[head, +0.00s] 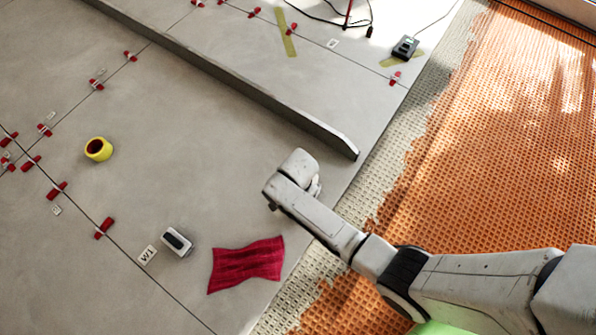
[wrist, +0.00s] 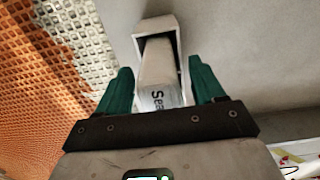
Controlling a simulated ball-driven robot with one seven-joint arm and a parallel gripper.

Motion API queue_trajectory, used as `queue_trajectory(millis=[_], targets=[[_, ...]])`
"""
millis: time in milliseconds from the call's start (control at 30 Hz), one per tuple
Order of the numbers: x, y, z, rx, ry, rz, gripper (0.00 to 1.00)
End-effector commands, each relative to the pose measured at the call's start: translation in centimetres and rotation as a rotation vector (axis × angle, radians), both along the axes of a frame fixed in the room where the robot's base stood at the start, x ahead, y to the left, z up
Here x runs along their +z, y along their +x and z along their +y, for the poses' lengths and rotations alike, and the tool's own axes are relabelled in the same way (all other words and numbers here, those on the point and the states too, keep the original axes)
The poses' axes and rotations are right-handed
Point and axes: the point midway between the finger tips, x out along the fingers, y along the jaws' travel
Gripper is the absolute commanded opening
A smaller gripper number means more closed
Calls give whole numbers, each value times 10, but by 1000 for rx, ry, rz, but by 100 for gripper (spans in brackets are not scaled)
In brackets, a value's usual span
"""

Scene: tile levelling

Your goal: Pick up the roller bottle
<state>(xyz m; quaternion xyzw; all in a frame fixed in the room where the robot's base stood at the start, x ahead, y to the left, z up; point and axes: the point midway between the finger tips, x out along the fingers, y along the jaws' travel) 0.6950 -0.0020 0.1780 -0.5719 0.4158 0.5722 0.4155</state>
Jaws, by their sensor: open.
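A white bottle (wrist: 158,75) with dark lettering starting "Sea" shows in the wrist view, with a white frame-like end (wrist: 157,24) around a dark gap at its far side. I take it to be the roller bottle. My gripper (wrist: 160,70) is open, its green fingers on either side of the bottle. A gap shows on the right; I cannot tell whether the left finger touches. The bottle's near end is hidden behind my gripper. In the head view my arm's end covers this spot, and I cannot make out the bottle or the fingers there.
A red cloth (head: 246,264), a white block with a dark top (head: 176,242) and a yellow tape roll (head: 98,149) lie on the grey tiles. A long grey bar (head: 250,90) runs behind my arm. Red clips (head: 104,228) line the joints. Orange matting (head: 480,170) lies right.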

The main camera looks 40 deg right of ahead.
Motion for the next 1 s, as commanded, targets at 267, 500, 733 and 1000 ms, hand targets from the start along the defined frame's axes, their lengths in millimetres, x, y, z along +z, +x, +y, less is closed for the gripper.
queue_trajectory(millis=[267, 500, 733, 1000], targets=[[0, 0, 0, 0, 0, 0, 62], [0, 0, 0, 0, 0, 0, 39], [0, 0, 0, 0, 0, 0, 17], [1, 1, 0, 0, 0, -1, 14]])
